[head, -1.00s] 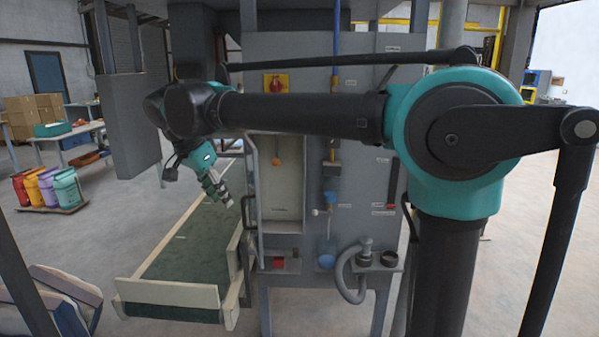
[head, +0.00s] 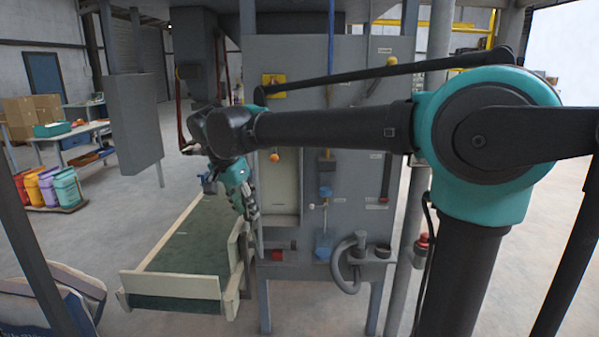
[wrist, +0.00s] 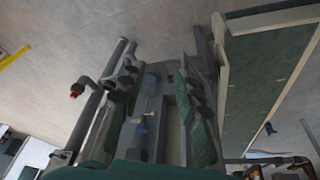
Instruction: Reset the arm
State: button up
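My arm reaches left across the head view, in front of the grey sack-filler cabinet (head: 345,110). My gripper (head: 251,212) hangs down at the end of it, over the right side of the green conveyor (head: 185,250) and close in front of the cabinet's left edge. In the wrist view the two green-padded fingers of my gripper (wrist: 160,85) stand apart, and nothing shows held between them. The cabinet front, with a blue part, lies beyond the gap. Whether the gripper touches the conveyor's side rail cannot be told.
A grey box (head: 132,125) hangs left of the arm. Floor between buckets and conveyor is clear.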

jog(key=w+d+f+n, duration=0.1)
jog(key=d+f+n, duration=0.1)
jog(key=d+f, duration=0.8)
jog(key=s+d+f+n, duration=0.1)
jog(key=s+d+f, duration=0.3)
jog(key=d, duration=0.3)
jog(key=s+d+f+n+y, duration=0.1)
jog(key=s+d+f, duration=0.3)
jog(key=d+f, duration=0.3)
jog(key=s+d+f+n+t+y, duration=0.1)
jog(key=s+d+f, duration=0.3)
jog(key=d, duration=0.5)
jog(key=shift+s+f+n, duration=0.35)
jog(key=shift+f+n, duration=0.25)
jog(key=shift+f, duration=0.1)
